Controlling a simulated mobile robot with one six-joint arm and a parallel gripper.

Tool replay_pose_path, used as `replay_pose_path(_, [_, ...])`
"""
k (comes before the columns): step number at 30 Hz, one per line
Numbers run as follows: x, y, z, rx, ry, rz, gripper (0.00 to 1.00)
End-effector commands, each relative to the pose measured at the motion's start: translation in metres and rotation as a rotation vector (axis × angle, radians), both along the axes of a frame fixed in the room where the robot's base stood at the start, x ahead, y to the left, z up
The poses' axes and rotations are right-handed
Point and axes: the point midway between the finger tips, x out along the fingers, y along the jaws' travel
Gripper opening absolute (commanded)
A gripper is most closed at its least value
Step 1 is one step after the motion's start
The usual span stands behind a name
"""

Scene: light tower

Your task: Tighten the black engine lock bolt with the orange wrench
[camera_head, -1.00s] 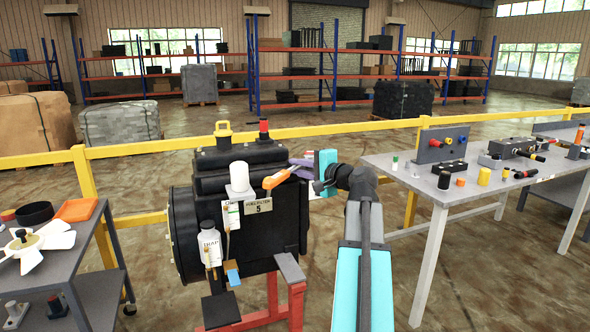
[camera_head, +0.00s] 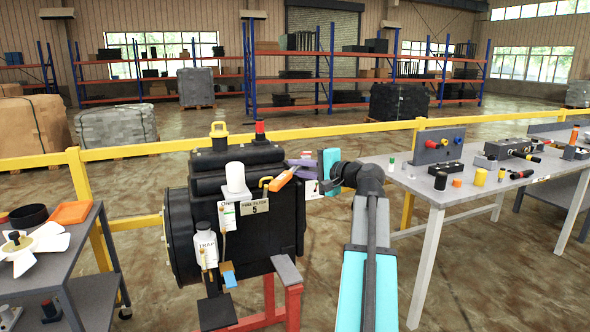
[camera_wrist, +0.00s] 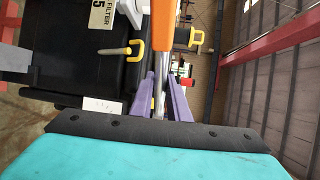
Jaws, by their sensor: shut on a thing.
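My gripper (camera_wrist: 159,82) has purple fingers and is shut on the metal shaft of the orange wrench (camera_wrist: 160,48). The wrench's orange handle (camera_head: 282,179) points away from the fingers, down to the left, in front of the right side of the black engine (camera_head: 265,220). My gripper (camera_head: 302,163) is at the engine's upper right. A yellow-headed bolt-like part (camera_head: 266,182) is just left of the handle; it also shows in the wrist view (camera_wrist: 132,49). I cannot pick out the black lock bolt against the engine. The wrench's working end is not clear.
A yellow rail (camera_head: 120,149) runs behind the engine. A grey bench (camera_head: 412,180) with small parts stands at the right. A grey cart (camera_head: 85,240) with a white fan and orange tray stands at the left. A white canister (camera_head: 236,178) and bottle (camera_head: 205,245) are at the engine's front.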

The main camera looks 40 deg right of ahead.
Motion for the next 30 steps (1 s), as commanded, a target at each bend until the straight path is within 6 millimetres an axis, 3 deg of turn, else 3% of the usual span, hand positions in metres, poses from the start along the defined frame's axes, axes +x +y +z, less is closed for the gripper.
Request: replay_pose_path(30, [0.01,0.006,-0.004,0.004,0.005,-0.12,0.0])
